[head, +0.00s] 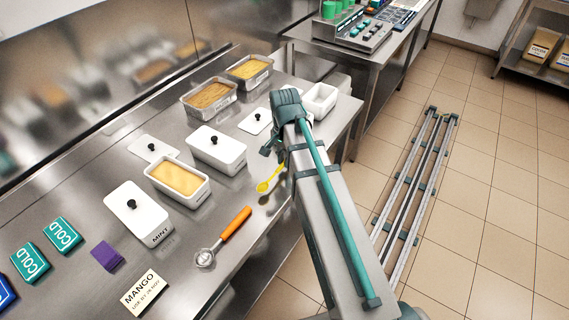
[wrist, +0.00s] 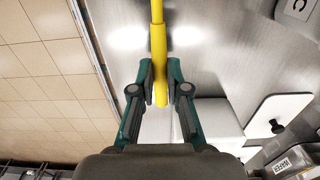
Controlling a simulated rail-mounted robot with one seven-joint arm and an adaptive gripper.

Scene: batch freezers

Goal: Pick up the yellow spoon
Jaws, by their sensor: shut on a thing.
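The yellow spoon (wrist: 158,42) runs up from between my gripper's (wrist: 160,88) two fingers in the wrist view. The fingers are closed on its handle from both sides. The spoon's far end is cut off at the top of that view. In the head view the spoon's bowl (head: 263,187) shows just left of my arm, over the front part of the steel counter. Its handle rises toward my wrist, and the arm hides part of the grip. A dark patch lies on the counter just below the bowl, apart from it.
White tubs, some lidded, stand along the steel counter (head: 185,235), with a yellow-filled tub (head: 178,183) near the spoon. An orange-handled scoop (head: 225,237) lies at the front left. A MANGO card (head: 144,292) lies further left. The tiled floor right of the counter holds rails (head: 405,200).

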